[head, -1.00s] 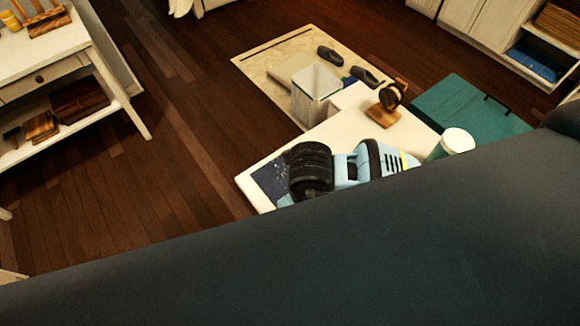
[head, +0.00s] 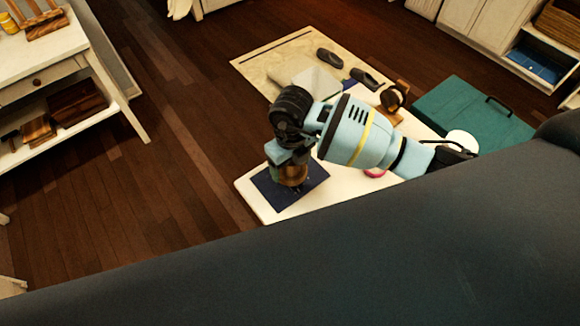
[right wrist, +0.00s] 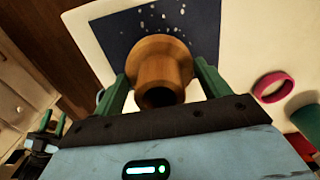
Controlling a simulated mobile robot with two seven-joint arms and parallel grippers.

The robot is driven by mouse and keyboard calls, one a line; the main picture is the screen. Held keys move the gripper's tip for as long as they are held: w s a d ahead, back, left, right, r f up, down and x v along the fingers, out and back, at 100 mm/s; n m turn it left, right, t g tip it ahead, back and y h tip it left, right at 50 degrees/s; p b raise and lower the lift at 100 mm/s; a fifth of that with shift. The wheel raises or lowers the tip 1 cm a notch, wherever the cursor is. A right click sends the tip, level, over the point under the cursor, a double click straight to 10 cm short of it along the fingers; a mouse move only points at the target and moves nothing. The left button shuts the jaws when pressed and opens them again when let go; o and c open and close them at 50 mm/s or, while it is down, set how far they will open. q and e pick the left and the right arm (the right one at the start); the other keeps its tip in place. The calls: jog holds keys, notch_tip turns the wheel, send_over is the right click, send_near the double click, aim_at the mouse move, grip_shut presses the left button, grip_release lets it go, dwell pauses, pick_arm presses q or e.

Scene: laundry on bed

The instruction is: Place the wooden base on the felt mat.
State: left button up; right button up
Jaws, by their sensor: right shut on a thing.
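The wooden base (right wrist: 160,62), a round turned brown piece with a hollow middle, is between the green fingers of my right gripper (right wrist: 160,85). In the head view the base (head: 293,176) shows below the right gripper (head: 290,163), over the dark blue felt mat (head: 313,178). The speckled mat (right wrist: 190,20) lies beyond and under the base in the right wrist view. I cannot tell whether the base touches it. My left gripper (right wrist: 51,122) shows small at the left of the right wrist view, its fingers apart and empty; it is not in the head view.
The mat lies on a white tabletop (head: 262,208). A pink ring (right wrist: 273,87) and a green cup (right wrist: 306,118) are right of the base. A wooden stand (head: 393,97) is farther back.

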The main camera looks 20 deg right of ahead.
aim_at(290, 169)
jog(key=shift+w, duration=0.3)
pick_arm(q)
jog(key=shift+s+f, duration=0.1)
jog(key=shift+f, duration=0.05)
pick_arm(e)
jog(key=shift+w+f, duration=0.1)
jog(key=shift+f, duration=1.65)
jog(key=shift+f, duration=0.1)
jog(key=o, duration=1)
jog(key=shift+r, duration=0.55)
notch_tip(290, 169, up, 10)
jog(key=shift+r+p, duration=0.1)
jog(key=shift+p, duration=0.35)
pick_arm(q)
jog(key=shift+w+a+r, duration=0.1)
jog(key=shift+w+r, duration=0.5)
jog(key=shift+r, duration=0.2)
pick_arm(e)
jog(key=shift+r, duration=0.45)
